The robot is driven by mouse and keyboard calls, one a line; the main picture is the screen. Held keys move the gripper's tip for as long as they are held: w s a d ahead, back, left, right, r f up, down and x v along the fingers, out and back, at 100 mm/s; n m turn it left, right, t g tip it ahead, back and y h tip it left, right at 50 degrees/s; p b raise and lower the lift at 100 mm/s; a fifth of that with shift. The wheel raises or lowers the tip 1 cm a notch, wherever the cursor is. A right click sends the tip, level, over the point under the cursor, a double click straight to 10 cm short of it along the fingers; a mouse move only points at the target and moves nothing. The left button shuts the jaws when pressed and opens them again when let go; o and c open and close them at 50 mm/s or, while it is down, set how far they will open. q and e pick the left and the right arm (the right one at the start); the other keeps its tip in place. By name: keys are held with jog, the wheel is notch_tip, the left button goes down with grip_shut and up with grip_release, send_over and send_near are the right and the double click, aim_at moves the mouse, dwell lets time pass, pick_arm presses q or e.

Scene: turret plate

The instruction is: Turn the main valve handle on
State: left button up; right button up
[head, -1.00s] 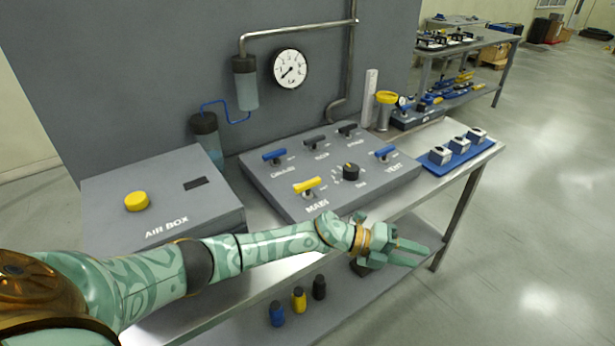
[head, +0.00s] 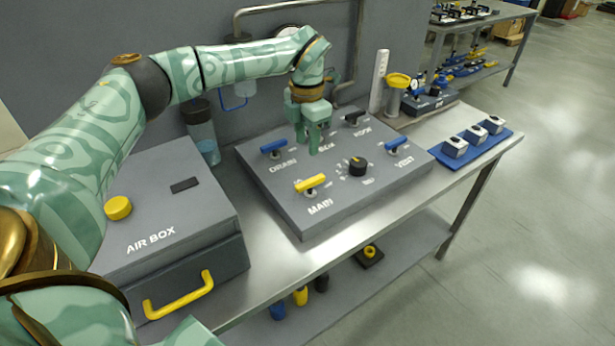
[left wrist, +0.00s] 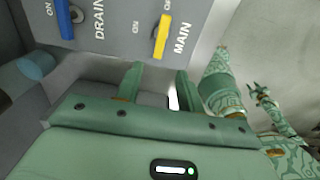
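The yellow MAIN valve handle (head: 310,183) is a short bar on the front left of the sloped grey panel (head: 290,217). It also shows in the left wrist view (left wrist: 161,36), with an "ON" mark to its left. My left gripper (head: 308,146) hangs fingers down over the back middle of the panel, behind the handle and apart from it. Its two fingers stand apart with nothing between them in the left wrist view (left wrist: 158,82). My right gripper (left wrist: 257,92) seems to show small at the right of that view; its finger state is unclear.
Blue DRAIN (head: 273,147) and VENT (head: 397,146) handles and a black knob (head: 358,166) sit close to the MAIN handle. The air box (head: 165,213) stands left. A blue tray (head: 477,149) lies right. My left arm hides part of the gauge.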

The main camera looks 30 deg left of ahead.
aim_at(307, 182)
pick_arm(q)
notch_tip(307, 182, down, 11)
jog(key=shift+f+b, duration=0.15)
jog(key=shift+b, duration=0.6)
jog(key=shift+f, duration=0.45)
grip_shut()
